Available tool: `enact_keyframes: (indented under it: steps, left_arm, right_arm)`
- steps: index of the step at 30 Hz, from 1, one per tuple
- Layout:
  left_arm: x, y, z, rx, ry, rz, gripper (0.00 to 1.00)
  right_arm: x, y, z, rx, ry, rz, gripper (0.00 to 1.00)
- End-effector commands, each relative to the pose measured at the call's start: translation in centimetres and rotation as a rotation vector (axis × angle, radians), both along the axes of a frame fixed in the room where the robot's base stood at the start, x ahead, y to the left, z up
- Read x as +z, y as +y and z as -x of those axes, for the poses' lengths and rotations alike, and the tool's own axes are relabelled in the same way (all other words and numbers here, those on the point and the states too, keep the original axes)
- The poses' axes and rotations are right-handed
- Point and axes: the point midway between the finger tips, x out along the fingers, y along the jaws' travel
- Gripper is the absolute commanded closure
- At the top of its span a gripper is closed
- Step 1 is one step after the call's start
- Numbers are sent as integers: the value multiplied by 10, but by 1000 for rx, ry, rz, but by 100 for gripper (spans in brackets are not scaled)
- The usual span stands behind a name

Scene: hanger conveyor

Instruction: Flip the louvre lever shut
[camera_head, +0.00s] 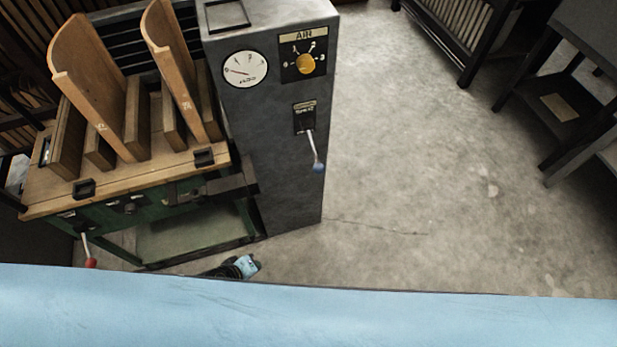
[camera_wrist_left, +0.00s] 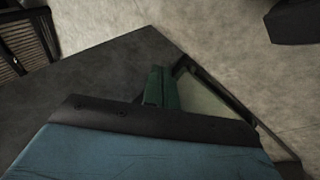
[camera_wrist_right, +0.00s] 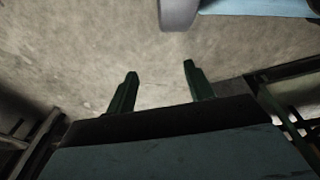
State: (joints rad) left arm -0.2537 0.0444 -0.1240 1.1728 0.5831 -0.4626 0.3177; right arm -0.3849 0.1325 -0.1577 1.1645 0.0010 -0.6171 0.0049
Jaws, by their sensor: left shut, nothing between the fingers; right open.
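A lever with a blue knob (camera_head: 315,150) hangs down from a small labelled plate on the front of the grey cabinet (camera_head: 285,190) in the head view. A second lever with a red knob (camera_head: 88,252) points down from the green front of the wooden bench at lower left. The labels are too small to tell which lever is the louvre one. My left gripper (camera_wrist_left: 160,75) is shut and empty in the left wrist view, and no lever shows near its fingers. My right gripper (camera_wrist_right: 158,72) is open and empty over the floor in the right wrist view.
The cabinet also bears a round gauge (camera_head: 245,69) and a yellow AIR knob (camera_head: 306,65). The wooden bench (camera_head: 160,172) carries upright boards. Dark horizontal slats (camera_head: 105,37) show behind it. Bare floor (camera_head: 430,170) lies right of the cabinet, with dark racks beyond.

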Motion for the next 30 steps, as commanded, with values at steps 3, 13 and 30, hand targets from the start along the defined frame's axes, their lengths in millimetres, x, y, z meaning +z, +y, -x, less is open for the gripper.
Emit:
enact_keyframes:
  steps: [3, 13, 30]
  left_arm:
    - [25, -21, -57, 140, -72, 214, 100]
    - [146, -58, -141, 297, -189, 781, 100]
    - [193, -65, -150, 291, -207, 954, 100]
  right_arm:
    - [-7, -3, -25, -3, -23, 8, 47]
    - [16, -9, -68, -8, -64, 31, 47]
    - [31, -11, -76, -9, -73, 38, 47]
